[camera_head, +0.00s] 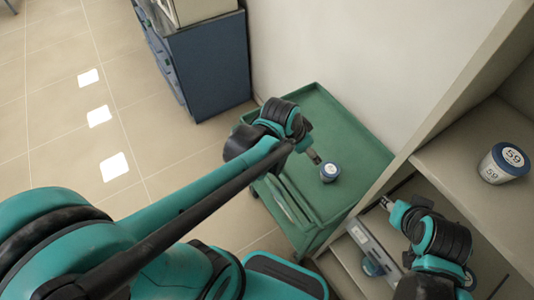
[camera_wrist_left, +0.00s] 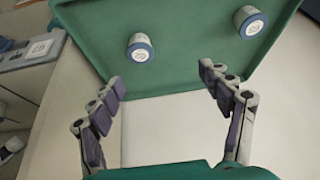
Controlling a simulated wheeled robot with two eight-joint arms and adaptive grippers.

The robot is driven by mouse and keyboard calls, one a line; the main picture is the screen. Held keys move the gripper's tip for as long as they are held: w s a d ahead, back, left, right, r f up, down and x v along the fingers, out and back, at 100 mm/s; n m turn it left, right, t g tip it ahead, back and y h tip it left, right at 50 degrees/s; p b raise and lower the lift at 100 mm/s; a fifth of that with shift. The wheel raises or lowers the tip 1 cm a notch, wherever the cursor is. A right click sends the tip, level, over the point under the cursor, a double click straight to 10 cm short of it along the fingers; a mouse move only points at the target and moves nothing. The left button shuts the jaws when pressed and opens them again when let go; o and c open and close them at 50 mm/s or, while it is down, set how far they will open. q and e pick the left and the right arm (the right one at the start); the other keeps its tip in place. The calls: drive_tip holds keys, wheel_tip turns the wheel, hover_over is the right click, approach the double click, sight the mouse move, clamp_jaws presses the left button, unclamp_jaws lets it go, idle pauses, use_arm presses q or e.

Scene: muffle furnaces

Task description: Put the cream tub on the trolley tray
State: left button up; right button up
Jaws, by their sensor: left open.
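A cream tub with a blue rim and white label (camera_head: 330,171) stands on the green trolley tray (camera_head: 352,135). The left wrist view shows two such tubs on the tray, a nearer one (camera_wrist_left: 140,47) and another near its far edge (camera_wrist_left: 250,22). In the head view my left arm may hide the second. A similar tub marked 59 (camera_head: 503,163) stands on the shelf at right. My left gripper (camera_head: 314,157) is over the tray beside the tub; its fingers are wide apart and empty (camera_wrist_left: 160,78). My right gripper (camera_head: 386,203) is small in view by the shelf; its jaws are unclear.
A pale shelf unit (camera_head: 455,150) stands right of the trolley, with a grey device (camera_head: 372,245) and a blue-rimmed item (camera_head: 372,267) in its lower part. A wall is behind the trolley. A dark blue cabinet (camera_head: 213,70) stands back left. Floor at left is clear.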

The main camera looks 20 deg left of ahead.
use_arm(q)
drive_tip(key=s+a+r+n+t+y, duration=0.2)
drive_tip(key=s+a+n, duration=0.3)
drive_tip(key=s+a, duration=0.3)
drive_tip(key=shift+s+a+r+n, duration=0.25)
drive_tip(key=shift+s+r+n, duration=0.15)
drive_tip(key=shift+s+r, duration=0.4)
drive_tip(key=shift+w, duration=0.1)
